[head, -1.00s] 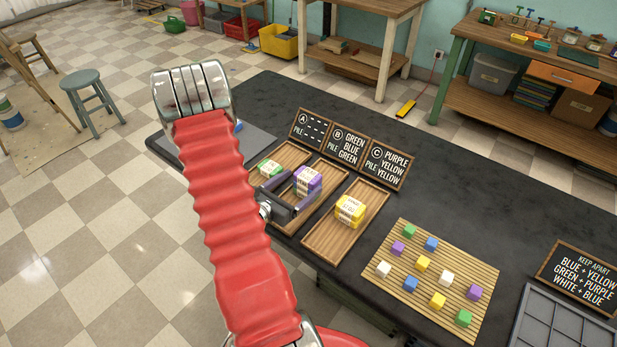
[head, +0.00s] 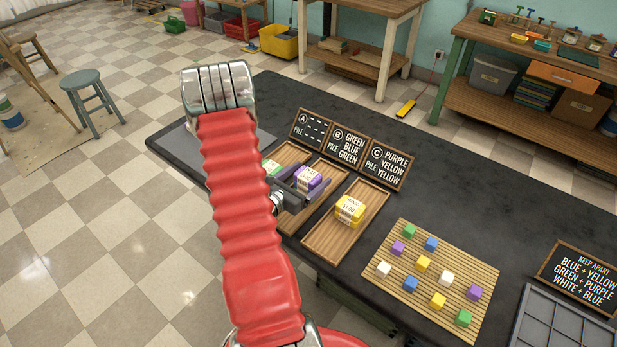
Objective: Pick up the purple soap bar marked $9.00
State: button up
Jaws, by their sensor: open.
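The purple soap bar (head: 309,177) with a pale paper band sits in the middle wooden tray (head: 337,176). Any price on its band is too small to read. My gripper (head: 304,181) is open, with its two dark fingers on either side of the purple bar in the picture. The near finger covers the bar's lower part, so I cannot tell whether the fingers touch it or what lies under it.
Yellow soap (head: 350,210) sits in the right tray (head: 325,246). Chalkboard signs (head: 348,147) stand behind the trays. A slatted mat (head: 400,297) with several small coloured cubes lies to the right.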

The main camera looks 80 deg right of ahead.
jog(key=c, duration=1.2)
